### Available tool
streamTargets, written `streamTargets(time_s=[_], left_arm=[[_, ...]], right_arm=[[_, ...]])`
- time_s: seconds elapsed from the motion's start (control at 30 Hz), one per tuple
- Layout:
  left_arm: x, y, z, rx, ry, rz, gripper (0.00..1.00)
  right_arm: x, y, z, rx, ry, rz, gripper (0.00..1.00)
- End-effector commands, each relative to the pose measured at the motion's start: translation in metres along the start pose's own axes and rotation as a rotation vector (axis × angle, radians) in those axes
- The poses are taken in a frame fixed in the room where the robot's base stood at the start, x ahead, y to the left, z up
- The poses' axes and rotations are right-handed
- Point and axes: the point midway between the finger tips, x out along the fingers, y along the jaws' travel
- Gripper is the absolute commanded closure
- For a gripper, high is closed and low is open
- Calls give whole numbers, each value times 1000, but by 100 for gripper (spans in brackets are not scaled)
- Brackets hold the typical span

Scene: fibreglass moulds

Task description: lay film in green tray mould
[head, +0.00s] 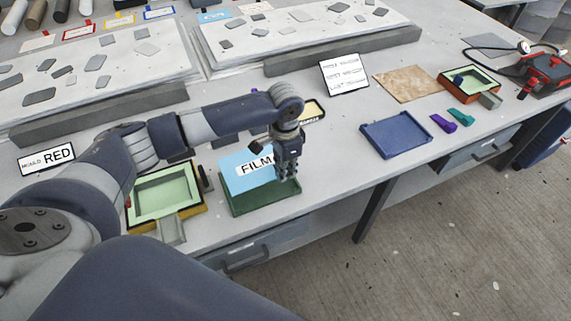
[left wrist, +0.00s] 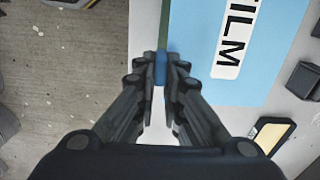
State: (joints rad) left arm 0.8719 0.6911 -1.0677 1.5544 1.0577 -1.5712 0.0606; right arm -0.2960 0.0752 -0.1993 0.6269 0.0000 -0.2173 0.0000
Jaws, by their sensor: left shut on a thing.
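The film (head: 240,172) is a light blue sheet with a white FILM label. It is over the dark green tray mould (head: 262,203), whose front and right rim show; I cannot tell whether it touches the bottom. My left gripper (head: 289,176) is at the film's right side, above the tray. In the left wrist view, the left fingertips (left wrist: 161,66) are shut on a darker blue bit at the edge of the film (left wrist: 262,45). My right gripper is not in view.
A blue tray (head: 396,136), a brown sheet (head: 405,84) and a red device (head: 545,72) are to the right. Low white slabs (head: 120,62) line the back.

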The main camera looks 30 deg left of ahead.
Motion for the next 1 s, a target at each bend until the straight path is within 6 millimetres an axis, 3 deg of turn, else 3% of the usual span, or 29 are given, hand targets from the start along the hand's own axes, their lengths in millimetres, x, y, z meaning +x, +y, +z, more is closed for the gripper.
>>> streamTargets(time_s=[0.17, 0.47, 0.67, 1.0], left_arm=[[8, -2, 2, 43, -4, -4, 100], [8, -2, 2, 43, -4, -4, 100], [5, -2, 2, 44, -7, -7, 100], [43, -2, 2, 44, -6, -8, 100]], right_arm=[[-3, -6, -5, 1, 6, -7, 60], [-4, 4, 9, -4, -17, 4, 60], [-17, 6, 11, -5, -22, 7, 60], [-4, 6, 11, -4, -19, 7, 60]])
